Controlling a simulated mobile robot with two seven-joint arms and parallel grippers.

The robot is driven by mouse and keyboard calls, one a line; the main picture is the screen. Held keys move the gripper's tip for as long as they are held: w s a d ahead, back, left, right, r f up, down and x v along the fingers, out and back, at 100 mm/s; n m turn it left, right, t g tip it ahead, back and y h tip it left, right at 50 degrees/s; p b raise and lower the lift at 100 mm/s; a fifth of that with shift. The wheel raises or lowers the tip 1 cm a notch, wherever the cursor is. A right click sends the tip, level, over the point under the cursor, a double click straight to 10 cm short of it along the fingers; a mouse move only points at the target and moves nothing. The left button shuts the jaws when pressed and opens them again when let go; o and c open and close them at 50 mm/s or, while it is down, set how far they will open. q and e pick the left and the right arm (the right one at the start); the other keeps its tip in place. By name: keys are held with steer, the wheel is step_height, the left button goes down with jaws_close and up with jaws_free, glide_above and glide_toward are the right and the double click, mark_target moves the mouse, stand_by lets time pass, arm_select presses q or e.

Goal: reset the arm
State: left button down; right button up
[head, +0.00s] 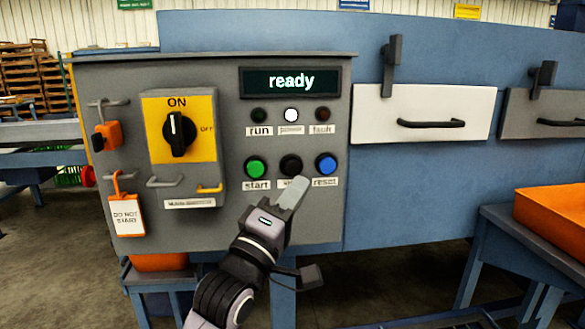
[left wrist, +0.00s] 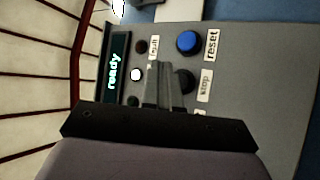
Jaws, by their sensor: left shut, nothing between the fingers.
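My left gripper (head: 296,192) is shut and empty in front of the grey control panel (head: 225,105), its tips just below the black stop button (head: 291,165) and the blue reset button (head: 325,164). It partly covers the stop label. In the left wrist view the shut fingers (left wrist: 160,82) overlap the panel beside the stop button (left wrist: 184,82), with the blue reset button (left wrist: 188,42) beyond them. I cannot tell whether the tips touch the panel. The display (head: 291,81) reads "ready", and the white power lamp (head: 291,115) is lit. My right gripper is not in view.
The green start button (head: 255,166) is left of stop. The main switch (head: 178,134) points to ON. An orange padlock (head: 107,136) and a "do not start" tag (head: 127,214) hang at the panel's left. An orange crate (head: 548,222) stands at the right.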

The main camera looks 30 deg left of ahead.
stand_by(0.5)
arm_select(q)
steer(key=s+d+f+m+g+p, duration=0.1)
steer(key=s+f+m+g, duration=0.2)
steer(key=f, duration=0.8)
steer(key=s+d+f+m+g+p, duration=0.1)
steer(key=f+m+g, duration=0.3)
steer(key=f, duration=0.6)
steer(key=s+d+f+m+g, duration=0.1)
steer(key=s+f+m+g, duration=0.1)
steer(key=s+f, duration=0.3)
steer(key=s+f+m+g+p, duration=0.1)
steer(key=s+f+m, duration=0.3)
steer(key=s+f, duration=0.2)
steer(key=s+d+f+m+g+h, duration=0.1)
steer(key=s+f+m+g, duration=0.1)
steer(key=s+f, duration=0.4)
steer(key=shift+d+f+m+g+p, duration=0.2)
steer(key=shift+f+m, duration=0.1)
steer(key=shift+f, duration=0.35)
steer(key=shift+d+f+m+g+p, duration=0.1)
steer(key=shift+d+f+m+p, duration=0.15)
steer(key=shift+f, duration=0.35)
steer(key=shift+a, duration=0.1)
